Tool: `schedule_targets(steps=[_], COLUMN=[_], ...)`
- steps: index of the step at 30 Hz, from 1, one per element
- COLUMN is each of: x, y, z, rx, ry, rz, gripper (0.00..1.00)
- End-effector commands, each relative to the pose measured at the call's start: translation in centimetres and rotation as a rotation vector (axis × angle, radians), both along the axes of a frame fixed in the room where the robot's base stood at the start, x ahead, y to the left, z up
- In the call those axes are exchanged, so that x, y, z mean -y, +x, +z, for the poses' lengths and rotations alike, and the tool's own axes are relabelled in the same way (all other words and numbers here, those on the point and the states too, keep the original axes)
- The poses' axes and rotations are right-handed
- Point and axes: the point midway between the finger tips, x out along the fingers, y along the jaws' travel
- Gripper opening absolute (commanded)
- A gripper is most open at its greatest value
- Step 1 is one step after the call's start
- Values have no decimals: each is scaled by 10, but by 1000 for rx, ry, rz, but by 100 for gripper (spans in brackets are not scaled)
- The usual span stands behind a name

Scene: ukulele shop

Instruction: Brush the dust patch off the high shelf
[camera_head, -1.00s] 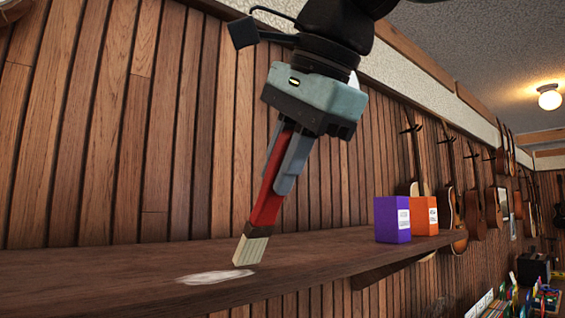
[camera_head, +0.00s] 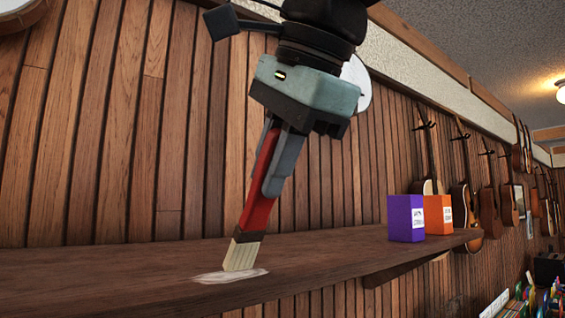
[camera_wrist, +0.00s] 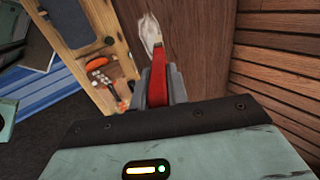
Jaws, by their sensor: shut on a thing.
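My gripper (camera_head: 275,160) is shut on a brush with a red handle (camera_head: 262,180) and pale bristles (camera_head: 243,255). The brush is tilted, bristles down, and its tip is at the dust patch (camera_head: 230,276), a whitish smear on the high wooden shelf (camera_head: 120,285). The bristles overlap the patch in the head view; I cannot tell how firmly they touch. In the wrist view the red handle (camera_wrist: 158,80) sits between the fingers (camera_wrist: 160,90), with the dust patch (camera_wrist: 150,32) just beyond it on the shelf (camera_wrist: 190,50). The bristles are hard to make out there.
A purple box (camera_head: 406,218) and an orange box (camera_head: 437,214) stand on the shelf to the right. Wood panelling (camera_head: 110,120) rises behind the shelf. Guitars (camera_head: 461,205) hang on the wall farther right. The shelf between brush and boxes is clear.

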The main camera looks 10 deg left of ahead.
Motion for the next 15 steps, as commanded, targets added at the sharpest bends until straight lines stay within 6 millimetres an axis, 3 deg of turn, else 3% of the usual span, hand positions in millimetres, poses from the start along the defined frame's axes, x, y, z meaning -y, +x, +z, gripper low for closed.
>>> schedule_targets(steps=[15], x=[-20], y=[-24], z=[-1], rx=[0], ry=[0], rz=[1], gripper=[0])
